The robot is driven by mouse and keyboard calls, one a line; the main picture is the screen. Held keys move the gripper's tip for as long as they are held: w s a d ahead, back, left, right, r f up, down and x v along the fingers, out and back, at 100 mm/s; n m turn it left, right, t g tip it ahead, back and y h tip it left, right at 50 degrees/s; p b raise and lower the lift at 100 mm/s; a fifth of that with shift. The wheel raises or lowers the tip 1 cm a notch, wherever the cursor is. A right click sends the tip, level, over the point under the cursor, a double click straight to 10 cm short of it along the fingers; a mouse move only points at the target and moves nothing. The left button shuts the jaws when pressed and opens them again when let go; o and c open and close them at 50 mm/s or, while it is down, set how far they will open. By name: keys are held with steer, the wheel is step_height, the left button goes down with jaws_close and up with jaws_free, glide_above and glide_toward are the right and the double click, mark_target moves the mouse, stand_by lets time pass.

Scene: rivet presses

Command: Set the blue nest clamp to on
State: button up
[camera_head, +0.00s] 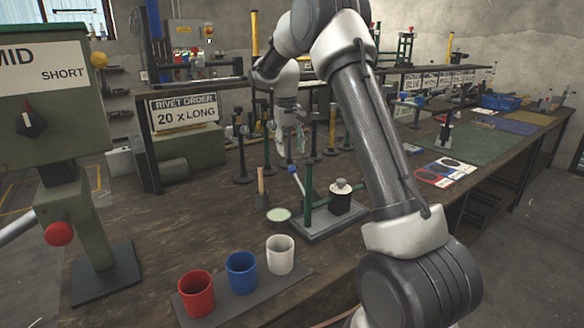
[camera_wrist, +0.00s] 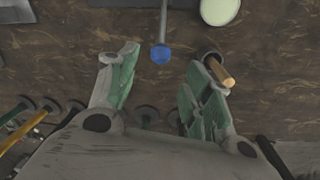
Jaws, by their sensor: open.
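The blue nest clamp shows as a lever with a blue ball knob (camera_head: 292,170) on a fixture with a green post (camera_head: 308,185) and a grey base plate (camera_head: 322,226). The lever slants up to the left from the post. In the wrist view the blue knob (camera_wrist: 161,54) ends a grey rod that comes in from the top. My gripper (camera_head: 292,148) is above and behind the knob in the head view. In the wrist view my gripper (camera_wrist: 162,68) is open, with the knob centred between its two fingertips and apart from both. The rod's far end is outside the wrist view.
A wooden-handled tool (camera_head: 261,180) stands left of the fixture; its handle (camera_wrist: 222,73) is close to the right finger. A pale green disc (camera_head: 278,214) lies nearby. Red (camera_head: 196,294), blue (camera_head: 241,272) and white (camera_head: 280,255) cups stand in front. Several posts stand behind my gripper.

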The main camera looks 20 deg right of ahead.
steer(key=f, duration=0.8)
steer(key=shift+d, duration=0.25)
jaws_close()
